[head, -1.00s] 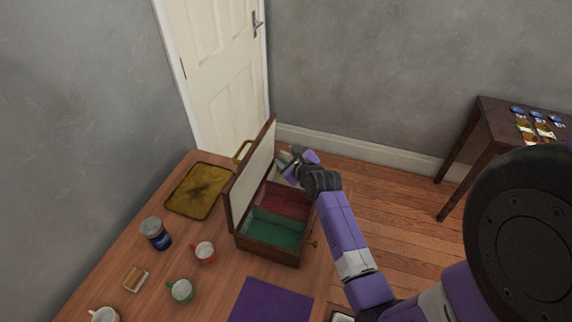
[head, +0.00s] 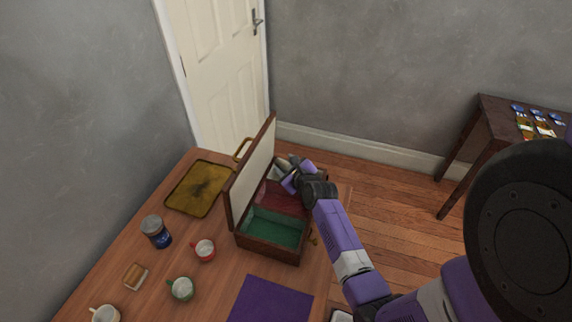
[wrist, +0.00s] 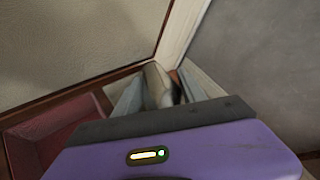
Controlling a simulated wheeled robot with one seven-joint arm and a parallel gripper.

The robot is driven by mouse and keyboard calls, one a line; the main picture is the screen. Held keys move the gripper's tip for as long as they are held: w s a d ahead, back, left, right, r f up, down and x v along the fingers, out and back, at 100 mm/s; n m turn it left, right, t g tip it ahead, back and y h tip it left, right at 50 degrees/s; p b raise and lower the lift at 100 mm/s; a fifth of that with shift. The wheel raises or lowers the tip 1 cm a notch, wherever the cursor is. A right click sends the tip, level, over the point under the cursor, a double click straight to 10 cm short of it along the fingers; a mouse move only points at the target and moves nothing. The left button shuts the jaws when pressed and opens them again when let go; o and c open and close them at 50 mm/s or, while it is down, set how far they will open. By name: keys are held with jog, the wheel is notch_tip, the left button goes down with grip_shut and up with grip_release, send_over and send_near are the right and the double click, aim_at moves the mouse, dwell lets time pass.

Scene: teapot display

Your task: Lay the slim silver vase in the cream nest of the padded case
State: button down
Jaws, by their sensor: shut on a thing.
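The padded case (head: 268,252) stands open on the table, its cream-lined lid (head: 252,178) raised on the left. A green nest (head: 272,230) is at the near end and a red nest (head: 283,198) in the middle. The cream nest at the far end is mostly hidden by my gripper (head: 284,174). My gripper is over the far end of the case, shut on the slim silver vase. In the wrist view the vase (wrist: 154,84) shows pale grey between the fingers, close to the lid's inner side. I cannot tell whether it touches the case floor.
A brass tray (head: 199,192) lies left of the case. The raised lid borders the gripper's left.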

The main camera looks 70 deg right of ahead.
jog(key=shift+f, duration=0.2)
jog(key=c, duration=0.7)
grip_release()
jog(key=shift+o, duration=0.2)
jog(key=shift+f, duration=0.1)
jog(key=shift+a, duration=0.1)
